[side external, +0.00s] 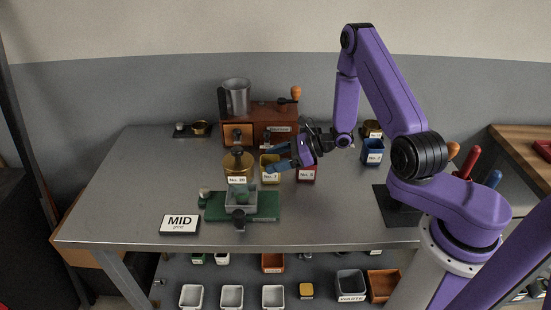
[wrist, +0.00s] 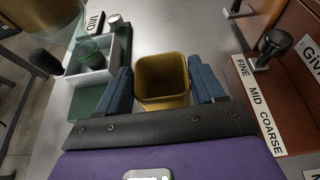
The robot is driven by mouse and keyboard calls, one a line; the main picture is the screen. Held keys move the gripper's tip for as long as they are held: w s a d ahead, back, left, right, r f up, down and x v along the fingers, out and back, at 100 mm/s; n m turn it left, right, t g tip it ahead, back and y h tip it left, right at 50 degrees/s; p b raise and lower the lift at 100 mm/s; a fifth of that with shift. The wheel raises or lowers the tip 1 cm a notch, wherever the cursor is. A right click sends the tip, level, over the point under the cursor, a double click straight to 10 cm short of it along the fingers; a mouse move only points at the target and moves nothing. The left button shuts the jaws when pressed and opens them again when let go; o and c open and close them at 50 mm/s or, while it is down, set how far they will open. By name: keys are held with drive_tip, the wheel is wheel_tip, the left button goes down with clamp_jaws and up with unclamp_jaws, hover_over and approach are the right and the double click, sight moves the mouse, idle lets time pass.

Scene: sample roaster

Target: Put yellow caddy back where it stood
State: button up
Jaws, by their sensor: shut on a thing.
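The yellow caddy (side external: 270,174), with a white label, is at the middle of the table, in front of the wooden grinder and left of the red caddy (side external: 307,173). It looks upright; whether its base touches the table I cannot tell. My gripper (side external: 276,158) reaches it from the right, its blue fingers shut on the caddy's upper part. In the wrist view the yellow caddy (wrist: 163,98) sits between the two fingers of my gripper (wrist: 162,76), and its open top shows a bare-looking inside.
The grinder (side external: 262,122) stands behind. A blue caddy (side external: 372,153) stands right.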

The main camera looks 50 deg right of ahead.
drive_tip(key=o, duration=1.2)
drive_tip(key=shift+c, duration=0.2)
